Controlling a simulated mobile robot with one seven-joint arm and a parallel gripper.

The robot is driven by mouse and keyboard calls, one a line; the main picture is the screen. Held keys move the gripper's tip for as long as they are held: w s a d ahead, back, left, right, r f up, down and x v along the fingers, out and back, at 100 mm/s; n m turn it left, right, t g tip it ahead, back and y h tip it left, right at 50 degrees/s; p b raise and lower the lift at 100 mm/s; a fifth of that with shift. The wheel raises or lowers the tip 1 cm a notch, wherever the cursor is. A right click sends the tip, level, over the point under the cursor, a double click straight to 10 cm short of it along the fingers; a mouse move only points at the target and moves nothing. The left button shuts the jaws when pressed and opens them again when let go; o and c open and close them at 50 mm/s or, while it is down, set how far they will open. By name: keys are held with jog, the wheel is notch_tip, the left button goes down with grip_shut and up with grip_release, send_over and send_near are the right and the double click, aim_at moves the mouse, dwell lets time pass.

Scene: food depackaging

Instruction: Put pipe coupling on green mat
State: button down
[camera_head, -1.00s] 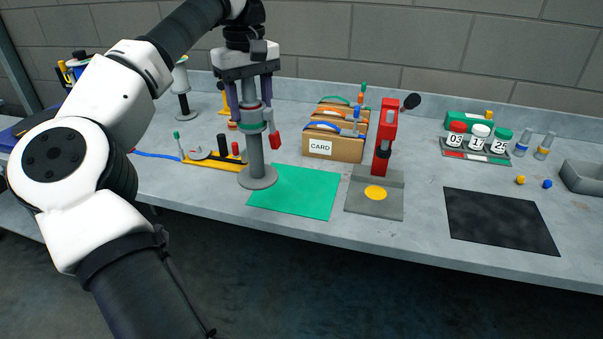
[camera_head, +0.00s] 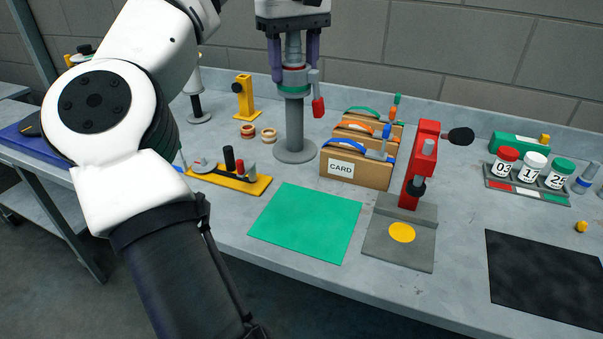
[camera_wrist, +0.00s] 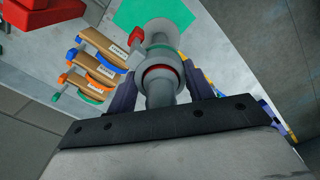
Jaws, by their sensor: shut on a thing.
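The pipe coupling (camera_head: 294,110) is a tall grey upright pipe with a round flange at its foot, a green ring and a red-tipped side lever. My gripper (camera_head: 294,78) is shut around its upper part, with one purple finger on each side. The flange appears behind the green mat (camera_head: 305,224), left of the carton; I cannot tell whether it touches the bench. In the wrist view the coupling (camera_wrist: 164,52) stands between the fingers of my gripper (camera_wrist: 164,82), and its flange overlaps part of the green mat (camera_wrist: 135,14). The mat is flat and bare in the head view.
Cartons (camera_head: 352,170) with coloured handles stand right of the coupling. A red press (camera_head: 424,165) on a grey plate is right of the mat. A yellow fixture (camera_head: 232,179) lies left of it. A black mat (camera_head: 548,277) lies further right. Two rings (camera_head: 257,133) sit behind.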

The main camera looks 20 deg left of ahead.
aim_at(296, 151)
notch_tip(296, 151, down, 18)
jog(key=shift+r+p, duration=0.2)
jog(key=shift+p, duration=0.35)
jog(key=shift+f, duration=0.2)
jog(key=c, duration=0.6)
grip_release()
